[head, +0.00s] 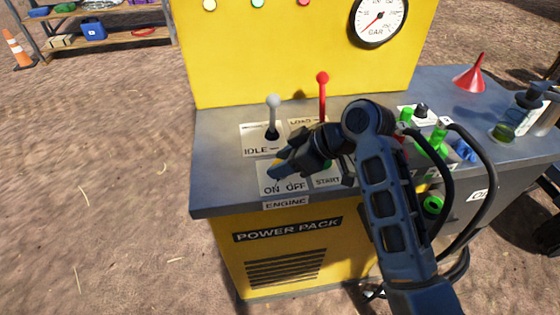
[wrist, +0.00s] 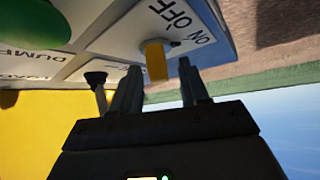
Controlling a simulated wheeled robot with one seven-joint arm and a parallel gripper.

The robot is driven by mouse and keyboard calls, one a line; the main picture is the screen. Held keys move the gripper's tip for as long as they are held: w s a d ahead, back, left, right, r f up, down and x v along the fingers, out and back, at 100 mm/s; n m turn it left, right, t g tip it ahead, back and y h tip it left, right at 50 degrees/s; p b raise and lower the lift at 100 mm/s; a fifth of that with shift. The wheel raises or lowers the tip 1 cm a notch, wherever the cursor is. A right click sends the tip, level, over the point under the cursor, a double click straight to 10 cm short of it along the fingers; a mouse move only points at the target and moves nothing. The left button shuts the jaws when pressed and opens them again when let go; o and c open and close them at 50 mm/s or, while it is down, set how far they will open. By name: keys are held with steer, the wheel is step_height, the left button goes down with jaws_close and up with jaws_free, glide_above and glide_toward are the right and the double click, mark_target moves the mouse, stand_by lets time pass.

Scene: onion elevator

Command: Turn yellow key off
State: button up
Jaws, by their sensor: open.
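The yellow key (wrist: 155,61) stands out from the white ON/OFF label plate (wrist: 172,22) in the wrist view. My gripper (head: 281,173) is over the plate, pointing left. In the wrist view my gripper (wrist: 159,75) is open, with one finger on each side of the key in the picture. The key's end appears between the fingertips. I cannot tell whether either finger touches it.
A grey-knobbed IDLE lever (head: 273,117) and a red lever (head: 322,95) rise behind my gripper. Green controls (head: 437,140) and a red funnel (head: 470,74) are to the right. A yellow panel with a gauge (head: 379,17) stands behind. Open ground lies left.

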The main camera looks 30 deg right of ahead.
steer(key=shift+w+a+f, duration=0.2)
steer(key=shift+f, duration=0.1)
steer(key=shift+c, duration=0.3)
jaws_close()
